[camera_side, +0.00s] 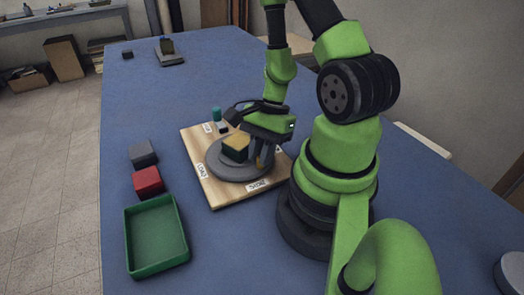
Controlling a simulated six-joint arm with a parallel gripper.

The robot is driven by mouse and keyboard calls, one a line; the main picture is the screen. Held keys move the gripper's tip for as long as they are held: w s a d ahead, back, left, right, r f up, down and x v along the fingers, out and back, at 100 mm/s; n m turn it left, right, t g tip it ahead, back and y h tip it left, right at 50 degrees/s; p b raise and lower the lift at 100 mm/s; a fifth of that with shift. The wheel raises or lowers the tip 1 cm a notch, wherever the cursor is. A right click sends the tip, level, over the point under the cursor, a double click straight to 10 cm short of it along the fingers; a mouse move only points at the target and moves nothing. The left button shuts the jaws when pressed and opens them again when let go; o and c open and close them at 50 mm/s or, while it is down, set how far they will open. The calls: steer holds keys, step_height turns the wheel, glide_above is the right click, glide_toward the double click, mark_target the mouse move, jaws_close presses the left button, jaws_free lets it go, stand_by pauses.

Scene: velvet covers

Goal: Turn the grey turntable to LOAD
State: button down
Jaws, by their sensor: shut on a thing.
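The grey turntable (228,170) sits on a light wooden board (210,190) in the middle of the blue table. A white label reading LOAD (201,171) is at the board's left edge. Another label (257,185), seemingly STORE, is at the front edge. A dark block with a yellowish top (235,148) stands on the turntable. My gripper (262,160) reaches down over the turntable's right side, beside that block. It is shut on what looks like a small upright handle of the turntable, mostly hidden by the fingers. The turntable's pointing direction is unclear.
A teal cylinder (216,114) stands at the board's back edge. Left of the board are a grey block (142,155), a red block (148,181) and an open green tray (184,249). A small block on a grey base (169,58) is far back. The table between is clear.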

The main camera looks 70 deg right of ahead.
stand_by(0.3)
steer(key=c, duration=1.4)
jaws_free()
steer(key=shift+v, duration=5)
steer(key=shift+c, duration=0.2)
